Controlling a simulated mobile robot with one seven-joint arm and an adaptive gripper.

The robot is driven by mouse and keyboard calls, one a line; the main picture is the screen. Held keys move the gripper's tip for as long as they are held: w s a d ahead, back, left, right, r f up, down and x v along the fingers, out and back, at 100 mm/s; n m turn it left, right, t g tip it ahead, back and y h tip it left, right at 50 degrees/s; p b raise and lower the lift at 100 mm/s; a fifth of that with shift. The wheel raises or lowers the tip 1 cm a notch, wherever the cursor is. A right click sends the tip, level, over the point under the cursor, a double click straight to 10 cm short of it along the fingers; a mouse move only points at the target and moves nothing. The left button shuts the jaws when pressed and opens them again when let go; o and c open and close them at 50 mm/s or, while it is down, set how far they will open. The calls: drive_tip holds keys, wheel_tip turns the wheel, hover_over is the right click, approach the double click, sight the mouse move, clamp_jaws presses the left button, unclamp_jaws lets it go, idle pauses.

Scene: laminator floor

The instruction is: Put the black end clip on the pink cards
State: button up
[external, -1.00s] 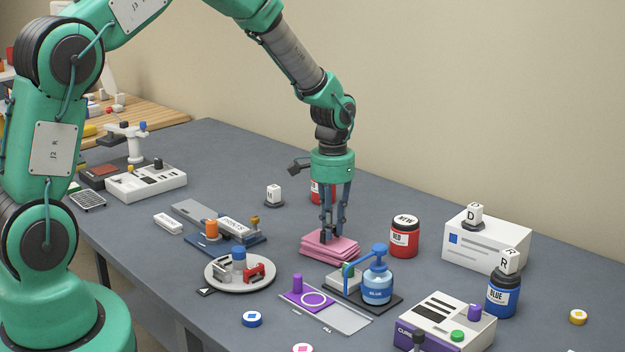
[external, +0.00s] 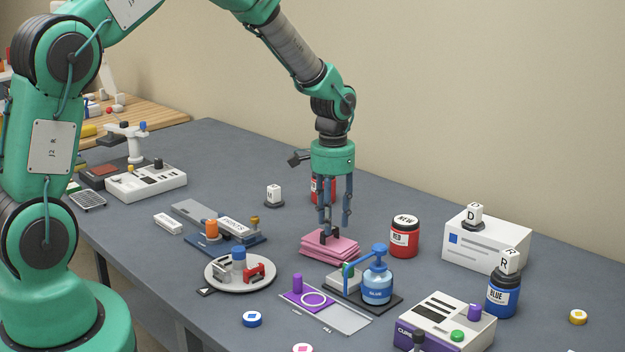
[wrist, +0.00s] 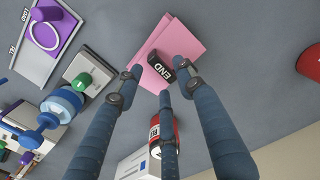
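The black end clip (wrist: 160,66), marked END, sits on the pink cards (wrist: 172,42) in the wrist view, near one edge of the stack. In the external view the clip (external: 330,237) shows small and dark on top of the stack of pink cards (external: 325,250). My gripper (external: 336,226) points down just above the clip. In the wrist view its fingers (wrist: 158,80) are spread around the clip with gaps between, so it is open and empty. I cannot tell whether the clip grips the card edge or only lies on it.
A blue pump bottle (external: 377,283) on a dark tray stands in front of the cards. A red jar (external: 404,238) stands to their right, another red jar (external: 318,192) behind. A round plate (external: 240,284) with small parts lies front left.

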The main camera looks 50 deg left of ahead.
wheel_tip(320, 180, up, 10)
drive_tip(key=p, duration=0.1)
idle(0.4)
idle(0.5)
drive_tip(key=s+d+r+t, duration=0.1)
drive_tip(key=s+r, duration=0.8)
drive_tip(key=r, duration=0.2)
drive_tip(key=s+d+r+t, duration=0.1)
drive_tip(key=s+r+t, duration=0.1)
drive_tip(key=s+r, duration=0.8)
drive_tip(key=s+r+t, duration=0.1)
drive_tip(key=s+r, duration=0.2)
drive_tip(key=s, duration=0.8)
drive_tip(key=s+r+t, duration=0.1)
drive_tip(key=s+r, duration=0.2)
drive_tip(key=s, duration=0.8)
drive_tip(key=shift+s+d+t, duration=0.15)
drive_tip(key=shift+d+t, duration=0.1)
drive_tip(key=shift+t, duration=0.05)
